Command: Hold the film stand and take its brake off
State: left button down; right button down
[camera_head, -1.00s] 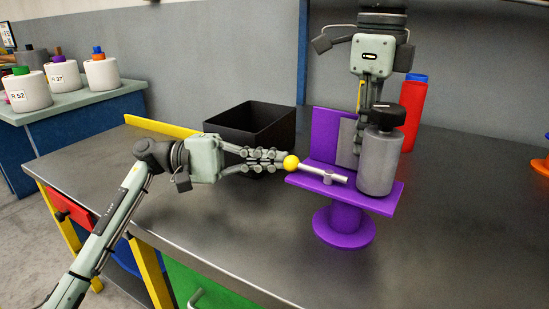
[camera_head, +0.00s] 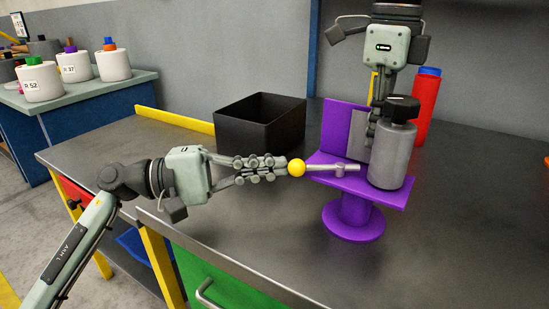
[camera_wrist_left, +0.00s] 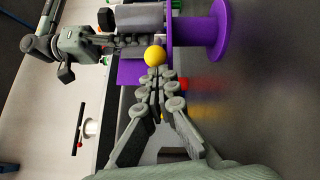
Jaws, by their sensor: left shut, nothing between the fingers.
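The purple film stand (camera_head: 354,219) stands on the metal table, with a grey cylinder with a black cap (camera_head: 391,157) on its plate. A grey brake lever (camera_head: 322,169) with a yellow ball knob (camera_head: 297,168) sticks out left over the plate edge. My left gripper (camera_head: 282,167) is shut and empty, its fingertips at the knob; the wrist view also shows the knob (camera_wrist_left: 155,54) just beyond the tips. My right gripper (camera_head: 374,128) points down at the stand's upright plate behind the cylinder. Its fingertips are partly hidden, so its grip is unclear.
A black open box (camera_head: 258,136) stands behind my left gripper. A red bottle with a blue cap (camera_head: 426,105) stands behind the stand. A yellow strip (camera_head: 175,119) edges the table. The table front and right are clear. Bobbins stand on a side table (camera_head: 90,96).

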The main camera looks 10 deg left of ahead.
pick_arm(q)
jog(key=shift+s+d, duration=0.15)
jog(key=shift+s, duration=0.7)
pick_arm(e)
jog(key=shift+a, duration=0.1)
pick_arm(q)
jog(key=shift+w, duration=0.15)
jog(key=shift+s+a, duration=0.25)
jog(key=shift+a, duration=0.15)
jog(key=s+a, duration=0.5)
jog(key=a, duration=0.2)
jog(key=shift+s+a+f, duration=0.1)
jog(key=shift+s+f, duration=0.1)
jog(key=shift+s, duration=0.2)
pick_arm(e)
jog(key=c, duration=1.6)
grip_release()
jog(key=shift+c, duration=0.2)
